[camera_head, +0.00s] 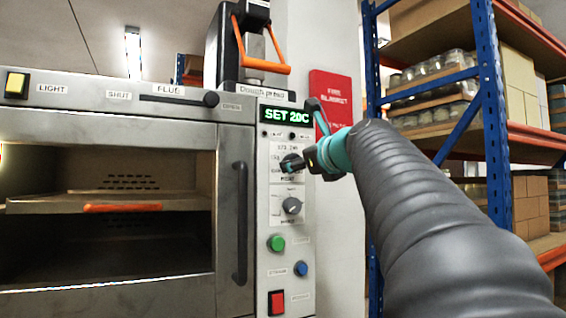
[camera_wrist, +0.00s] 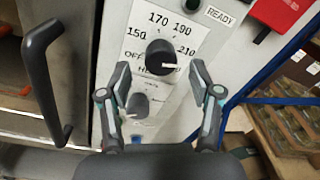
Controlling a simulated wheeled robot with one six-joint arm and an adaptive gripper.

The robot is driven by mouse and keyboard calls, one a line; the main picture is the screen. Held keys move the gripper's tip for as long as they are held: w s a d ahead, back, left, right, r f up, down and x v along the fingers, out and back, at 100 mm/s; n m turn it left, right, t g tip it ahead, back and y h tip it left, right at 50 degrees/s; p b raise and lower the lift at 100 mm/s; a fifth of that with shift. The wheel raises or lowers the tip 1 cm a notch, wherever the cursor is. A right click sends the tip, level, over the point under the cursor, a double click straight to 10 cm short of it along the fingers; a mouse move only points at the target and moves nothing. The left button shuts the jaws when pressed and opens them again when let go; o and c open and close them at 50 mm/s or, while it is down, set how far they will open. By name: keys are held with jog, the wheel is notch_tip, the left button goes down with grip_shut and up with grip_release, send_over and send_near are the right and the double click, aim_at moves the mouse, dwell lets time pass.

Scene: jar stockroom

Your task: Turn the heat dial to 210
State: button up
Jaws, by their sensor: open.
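The heat dial (camera_wrist: 160,55) is a dark round knob with a white pointer line on a white plate marked OFF, 150, 170, 190 and 210. The pointer line lies toward the right, below the 210 mark. My gripper (camera_wrist: 160,70) is open, with one finger on each side of the dial in the wrist view; I cannot tell whether either finger touches it. In the head view my gripper (camera_head: 287,166) is at the oven's control panel and largely hides the dial. The green display (camera_head: 286,115) above reads what looks like "SET 20C".
A second knob (camera_head: 292,205) sits below the dial, with green (camera_head: 276,243), blue (camera_head: 301,269) and red (camera_head: 277,302) buttons under it. The oven's vertical handle (camera_head: 241,222) stands left of the panel. A blue-framed shelf (camera_head: 490,110) with jars and boxes is at right.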

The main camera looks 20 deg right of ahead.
jog(key=s, duration=0.8)
jog(key=shift+s, duration=0.15)
jog(key=shift+a, duration=0.1)
